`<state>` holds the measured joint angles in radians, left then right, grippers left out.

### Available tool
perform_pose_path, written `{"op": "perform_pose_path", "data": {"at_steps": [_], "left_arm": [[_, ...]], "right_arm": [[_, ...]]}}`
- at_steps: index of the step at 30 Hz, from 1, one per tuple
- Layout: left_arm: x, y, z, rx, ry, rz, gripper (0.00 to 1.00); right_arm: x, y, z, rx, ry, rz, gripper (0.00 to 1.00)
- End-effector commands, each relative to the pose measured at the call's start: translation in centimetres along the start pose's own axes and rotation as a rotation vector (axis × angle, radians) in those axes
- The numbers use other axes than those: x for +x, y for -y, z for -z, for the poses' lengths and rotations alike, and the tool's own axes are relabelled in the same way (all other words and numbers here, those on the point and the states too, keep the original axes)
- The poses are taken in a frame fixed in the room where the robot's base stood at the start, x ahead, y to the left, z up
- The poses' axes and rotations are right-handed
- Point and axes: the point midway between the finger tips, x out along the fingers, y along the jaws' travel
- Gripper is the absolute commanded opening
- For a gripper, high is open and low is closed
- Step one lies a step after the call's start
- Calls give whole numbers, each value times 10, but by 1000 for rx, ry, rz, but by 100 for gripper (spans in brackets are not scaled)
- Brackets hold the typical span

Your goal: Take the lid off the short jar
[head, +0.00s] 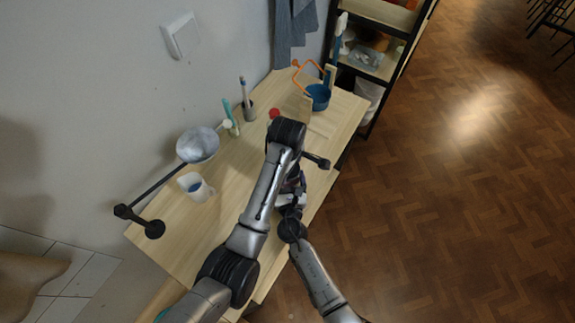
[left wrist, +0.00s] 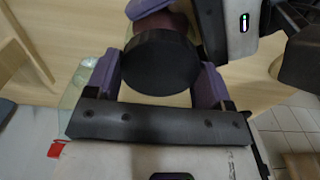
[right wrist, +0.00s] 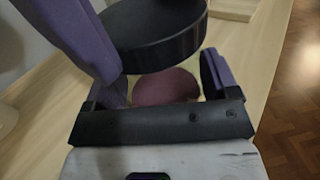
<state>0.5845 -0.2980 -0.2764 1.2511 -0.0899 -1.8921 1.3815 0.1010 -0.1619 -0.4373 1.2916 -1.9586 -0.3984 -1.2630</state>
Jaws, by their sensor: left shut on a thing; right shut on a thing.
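The short jar (right wrist: 165,87) is maroon and sits between the purple fingers of my right gripper (right wrist: 163,82), which is shut on it. A round black lid (left wrist: 160,62) lies between the purple fingers of my left gripper (left wrist: 157,78), which is shut on it. The lid also shows large above the jar in the right wrist view (right wrist: 155,32). I cannot tell whether lid and jar touch. In the head view both grippers meet over the bench's right edge, and my left arm hides most of jar and lid.
A small red thing (head: 274,113) lies behind my left arm. A black shelf (head: 375,60) stands beyond.

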Motion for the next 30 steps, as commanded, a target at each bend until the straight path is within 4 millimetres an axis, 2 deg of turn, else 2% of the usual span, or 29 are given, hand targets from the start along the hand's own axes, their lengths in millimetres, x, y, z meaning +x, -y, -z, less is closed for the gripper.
{"op": "perform_pose_path", "data": {"at_steps": [14, 30], "left_arm": [[-1, 0, 0, 3, 0, 0, 47], [-18, 0, 0, 3, 0, -1, 47]], "right_arm": [[0, 0, 1, 0, -2, 0, 14], [0, 0, 1, 0, -2, 0, 14]]}}
